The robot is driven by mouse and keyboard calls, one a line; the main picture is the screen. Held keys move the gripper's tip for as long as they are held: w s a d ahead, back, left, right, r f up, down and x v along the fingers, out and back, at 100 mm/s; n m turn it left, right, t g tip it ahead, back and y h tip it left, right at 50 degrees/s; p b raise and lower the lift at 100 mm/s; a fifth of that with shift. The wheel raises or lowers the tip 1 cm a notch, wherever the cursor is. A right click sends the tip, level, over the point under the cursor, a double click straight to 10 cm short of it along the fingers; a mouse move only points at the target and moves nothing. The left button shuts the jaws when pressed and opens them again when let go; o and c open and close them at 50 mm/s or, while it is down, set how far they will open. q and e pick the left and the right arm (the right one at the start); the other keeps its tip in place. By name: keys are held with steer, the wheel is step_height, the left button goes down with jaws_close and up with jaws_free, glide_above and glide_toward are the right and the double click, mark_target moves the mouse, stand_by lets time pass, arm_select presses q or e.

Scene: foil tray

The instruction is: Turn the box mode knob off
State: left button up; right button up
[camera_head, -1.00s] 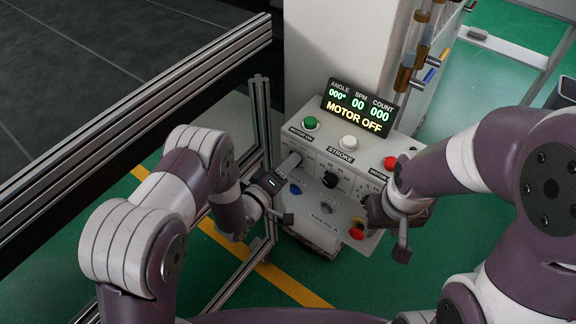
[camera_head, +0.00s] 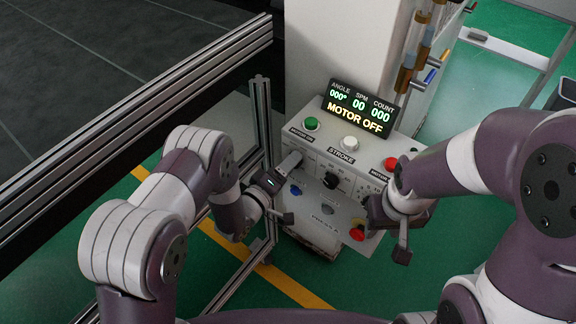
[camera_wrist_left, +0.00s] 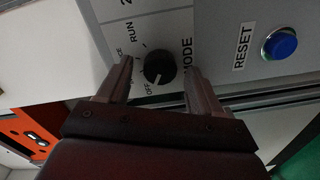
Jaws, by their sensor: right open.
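The mode knob (camera_wrist_left: 158,67) is a round black knob on the grey panel of the control box (camera_head: 338,163). In the left wrist view it has OFF, RUN and MODE printed around it. My left gripper (camera_wrist_left: 162,74) is open, one finger on each side of the knob, with visible gaps. In the head view the left gripper (camera_head: 286,188) is at the left part of the box front and hides the knob. The knob's exact setting is hard to read. My right gripper (camera_head: 385,228) is open and empty at the right end of the box front.
The box top has a green button (camera_head: 311,123), a white button (camera_head: 349,143), a red button (camera_head: 390,162) and a display (camera_head: 359,108) reading MOTOR OFF. A blue RESET button (camera_wrist_left: 281,43) is right of the mode knob. A metal frame post (camera_head: 262,120) stands close left of the box.

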arm_select(q)
steer(key=b+v, duration=0.1)
steer(key=v, duration=1.1)
steer(key=shift+s+a, duration=0.15)
steer(key=shift+s, duration=0.2)
